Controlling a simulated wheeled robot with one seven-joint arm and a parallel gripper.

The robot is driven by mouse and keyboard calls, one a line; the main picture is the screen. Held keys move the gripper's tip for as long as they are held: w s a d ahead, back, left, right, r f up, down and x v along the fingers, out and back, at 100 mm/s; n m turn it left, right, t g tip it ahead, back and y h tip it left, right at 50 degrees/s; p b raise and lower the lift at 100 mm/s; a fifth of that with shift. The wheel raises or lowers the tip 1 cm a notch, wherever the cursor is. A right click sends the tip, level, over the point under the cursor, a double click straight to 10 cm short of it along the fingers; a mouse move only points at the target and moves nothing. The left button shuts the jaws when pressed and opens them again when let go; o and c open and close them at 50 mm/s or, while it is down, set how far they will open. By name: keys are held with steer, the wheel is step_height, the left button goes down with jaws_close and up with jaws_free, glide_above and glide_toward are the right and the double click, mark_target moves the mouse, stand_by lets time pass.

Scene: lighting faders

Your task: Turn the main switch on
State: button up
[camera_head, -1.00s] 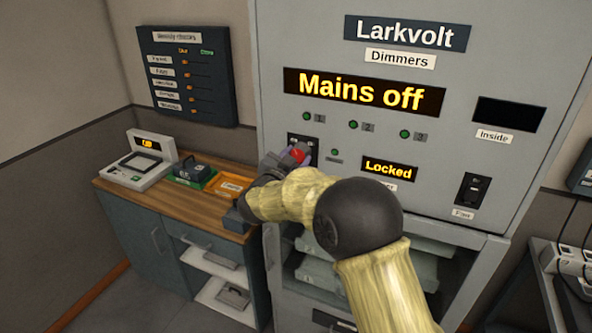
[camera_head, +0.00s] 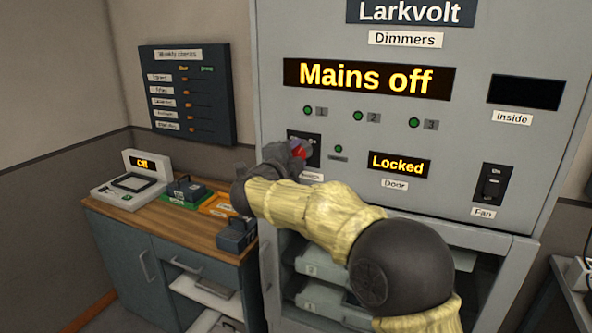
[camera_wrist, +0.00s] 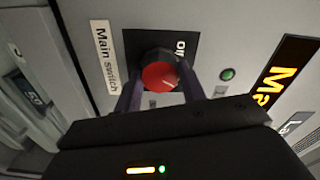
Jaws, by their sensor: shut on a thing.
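The main switch is a red rotary knob (camera_wrist: 160,75) on a black plate, labelled "Main Switch" (camera_wrist: 104,55) in the wrist view. In the head view the red knob (camera_head: 298,150) shows on the grey cabinet, partly hidden by my gripper. My gripper (camera_wrist: 162,92) has its two purple-grey fingers on either side of the knob and is shut on it. The knob's white pointer mark slants toward the upper right in the wrist view. The large display (camera_head: 368,78) reads "Mains off".
The Larkvolt cabinet also has a "Locked" door display (camera_head: 399,165), a fan switch (camera_head: 492,184) and several green lamps. A wooden-topped counter (camera_head: 160,225) with small devices stands to the left. Open shelves with dimmer units (camera_head: 325,265) lie below the panel.

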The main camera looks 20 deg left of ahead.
steer(key=shift+f+m+b, duration=0.2)
steer(key=shift+m+b, duration=1.1)
steer(key=shift+m, duration=0.3)
steer(key=o, duration=1)
steer(key=shift+r, duration=0.1)
steer(key=shift+c, duration=0.2)
steer(key=shift+s, duration=0.1)
steer(key=s+a+b, duration=0.1)
steer(key=s+b, duration=0.2)
steer(key=s, duration=1.4)
steer(key=shift+a, duration=0.15)
